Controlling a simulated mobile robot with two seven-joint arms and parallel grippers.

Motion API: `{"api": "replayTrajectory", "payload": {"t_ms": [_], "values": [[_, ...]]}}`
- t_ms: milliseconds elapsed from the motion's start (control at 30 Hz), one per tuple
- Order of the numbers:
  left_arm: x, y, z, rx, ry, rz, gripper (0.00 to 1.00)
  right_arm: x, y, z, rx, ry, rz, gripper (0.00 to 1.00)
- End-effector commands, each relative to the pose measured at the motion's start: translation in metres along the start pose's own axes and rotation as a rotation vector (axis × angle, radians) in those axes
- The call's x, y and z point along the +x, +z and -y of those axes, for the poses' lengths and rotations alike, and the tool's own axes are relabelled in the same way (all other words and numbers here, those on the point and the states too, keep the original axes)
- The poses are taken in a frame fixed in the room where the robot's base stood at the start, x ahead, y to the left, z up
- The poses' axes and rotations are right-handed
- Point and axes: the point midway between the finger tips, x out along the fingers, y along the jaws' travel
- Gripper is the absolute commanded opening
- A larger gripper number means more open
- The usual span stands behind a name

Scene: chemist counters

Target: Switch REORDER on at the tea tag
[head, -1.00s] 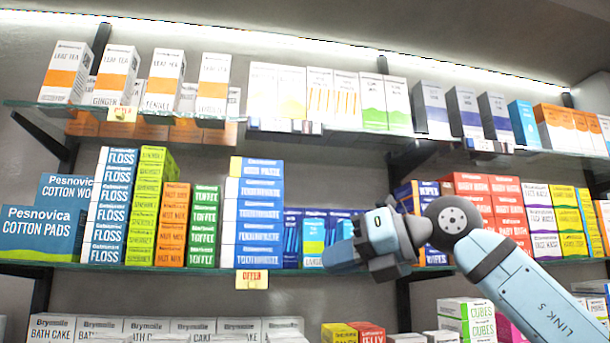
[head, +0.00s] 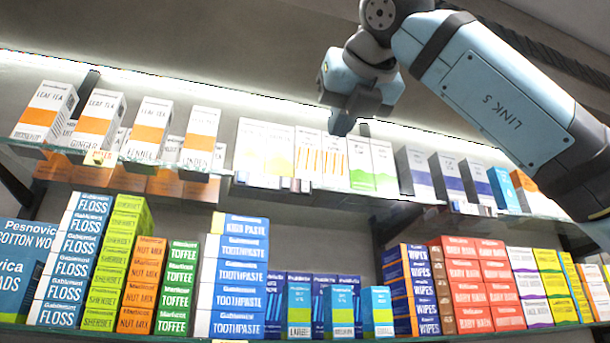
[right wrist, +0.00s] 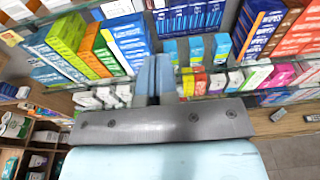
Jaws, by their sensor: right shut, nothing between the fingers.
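White and orange LEAF TEA cartons (head: 147,130) stand in a row at the left of the upper glass shelf (head: 130,166) in the head view. A small yellow tag (head: 100,157) hangs on the shelf edge below them. Small dark and white tags (head: 280,183) sit on the edge further right, too small to read; no REORDER switch can be made out. My right gripper (head: 342,128) is shut and empty, in front of the upper shelf, right of the tea and level with the tops of the cartons. Its closed fingers show in the right wrist view (right wrist: 155,75). My left gripper is out of view.
The lower shelf is packed with FLOSS (head: 72,262), TOOTHPASTE (head: 238,272) and WIPES (head: 410,290) boxes. Open space lies in front of the shelves.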

Motion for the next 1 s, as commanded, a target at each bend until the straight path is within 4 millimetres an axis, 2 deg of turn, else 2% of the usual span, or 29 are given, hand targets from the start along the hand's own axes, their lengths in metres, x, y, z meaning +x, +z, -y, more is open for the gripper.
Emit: {"api": "replayTrajectory", "payload": {"t_ms": [367,567,867,1000], "values": [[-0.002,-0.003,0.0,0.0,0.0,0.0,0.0,0.007,0.001,0.0,0.0,0.003,-0.001,0.0],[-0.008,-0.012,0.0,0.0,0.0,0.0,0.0,0.039,0.002,0.0,0.002,0.003,-0.004,0.0],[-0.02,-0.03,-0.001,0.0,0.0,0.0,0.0,0.103,0.002,-0.001,0.0,0.004,-0.004,0.0],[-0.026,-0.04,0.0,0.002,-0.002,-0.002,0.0,0.123,0.01,-0.001,0.001,0.004,-0.003,0.0]]}}
